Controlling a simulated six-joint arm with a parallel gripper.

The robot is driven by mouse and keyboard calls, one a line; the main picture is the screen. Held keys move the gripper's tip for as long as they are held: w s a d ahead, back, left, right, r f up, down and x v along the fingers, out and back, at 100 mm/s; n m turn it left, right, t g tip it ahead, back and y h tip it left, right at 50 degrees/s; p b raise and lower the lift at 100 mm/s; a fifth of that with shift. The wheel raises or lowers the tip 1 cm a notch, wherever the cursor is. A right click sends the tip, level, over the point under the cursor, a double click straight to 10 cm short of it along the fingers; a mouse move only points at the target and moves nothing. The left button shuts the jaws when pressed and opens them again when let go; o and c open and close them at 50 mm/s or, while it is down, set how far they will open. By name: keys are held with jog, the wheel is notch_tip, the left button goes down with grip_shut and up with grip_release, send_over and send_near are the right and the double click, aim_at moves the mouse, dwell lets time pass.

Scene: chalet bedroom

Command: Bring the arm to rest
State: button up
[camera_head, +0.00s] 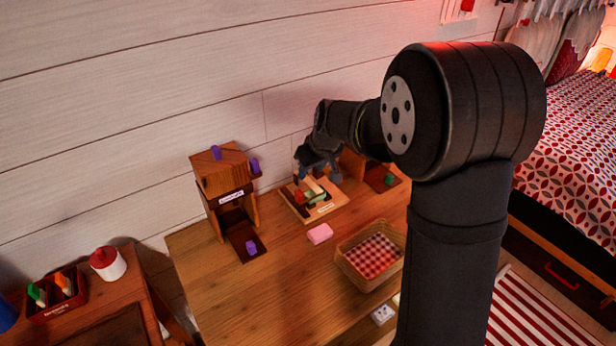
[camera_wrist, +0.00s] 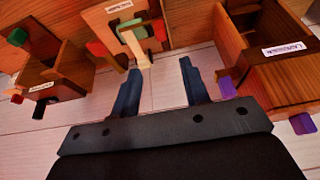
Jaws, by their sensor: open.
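My gripper (camera_head: 319,168) is above a light wooden board at the back of the table, close to the plank wall. The wrist view shows its two dark blue fingers (camera_wrist: 158,82) spread apart with nothing between them. The board (camera_head: 328,207) carries red, green and pale pieces. It also shows in the wrist view (camera_wrist: 104,14), beyond the fingertips. I cannot tell whether a finger touches anything there. My black arm reaches in from the right and hides part of the table and wall.
A wooden cabinet (camera_head: 213,188) with several purple blocks stands left of the board. A basket with checked cloth (camera_head: 341,256) and a pink block (camera_head: 320,233) lie in front. A second wooden box (camera_wrist: 71,70) flanks the board. The table's front left (camera_head: 240,310) is clear.

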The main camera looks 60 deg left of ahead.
aim_at(300, 194)
jog(key=shift+d+r, duration=0.25)
jog(key=shift+r, duration=0.3)
jog(key=x, duration=1.7)
jog(key=shift+a+f, duration=0.15)
jog(key=shift+a, duration=0.05)
